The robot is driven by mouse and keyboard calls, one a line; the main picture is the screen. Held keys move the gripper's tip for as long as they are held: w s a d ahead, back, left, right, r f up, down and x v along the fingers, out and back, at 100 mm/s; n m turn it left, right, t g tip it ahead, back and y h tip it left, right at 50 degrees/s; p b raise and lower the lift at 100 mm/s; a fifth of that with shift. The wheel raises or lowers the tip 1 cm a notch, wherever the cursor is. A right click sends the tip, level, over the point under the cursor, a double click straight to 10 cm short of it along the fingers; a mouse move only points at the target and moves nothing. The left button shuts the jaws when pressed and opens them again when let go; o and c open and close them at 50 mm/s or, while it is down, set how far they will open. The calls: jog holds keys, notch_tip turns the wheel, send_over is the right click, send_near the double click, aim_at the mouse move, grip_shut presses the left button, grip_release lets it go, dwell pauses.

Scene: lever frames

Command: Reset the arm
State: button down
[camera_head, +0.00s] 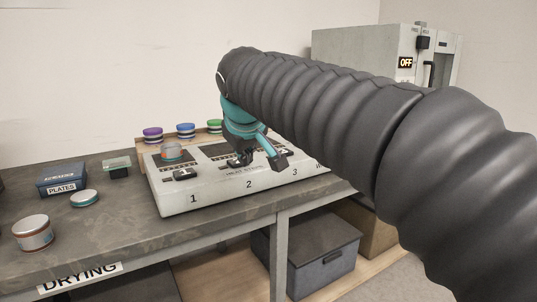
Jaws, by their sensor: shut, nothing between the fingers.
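My arm reaches in from the right of the head view and bends down over the bench. My gripper (241,160) is shut, with nothing seen between its fingers. It is low over the front of a pale heating unit (215,197) marked with numbers 1, 2 and 3, close to the control above number 2. I cannot tell whether the fingertips touch that control. A dark control (184,174) sits above number 1. A dark control (277,160) above number 3 is partly behind a teal part of my gripper.
Purple (152,134), blue (186,131) and green (215,126) lidded pots stand behind the unit. A PLATES box (62,178), a teal lid (85,199) and a tin (33,233) lie left. A grey bin (318,255) is below. A cabinet marked OFF (405,62) stands at right.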

jog(key=s+d+f+m+g, duration=0.1)
jog(key=s+d+f+m, duration=0.1)
jog(key=s+d+f, duration=0.4)
jog(key=s+d+f+m, duration=0.2)
jog(key=s+d, duration=0.3)
jog(key=d, duration=0.3)
jog(key=s+d+f+m+g+h, duration=0.1)
jog(key=s+d+f+m, duration=0.3)
jog(key=s+f, duration=0.9)
jog(key=d, duration=0.3)
jog(key=shift+s+f, duration=0.25)
jog(key=shift+d, duration=0.1)
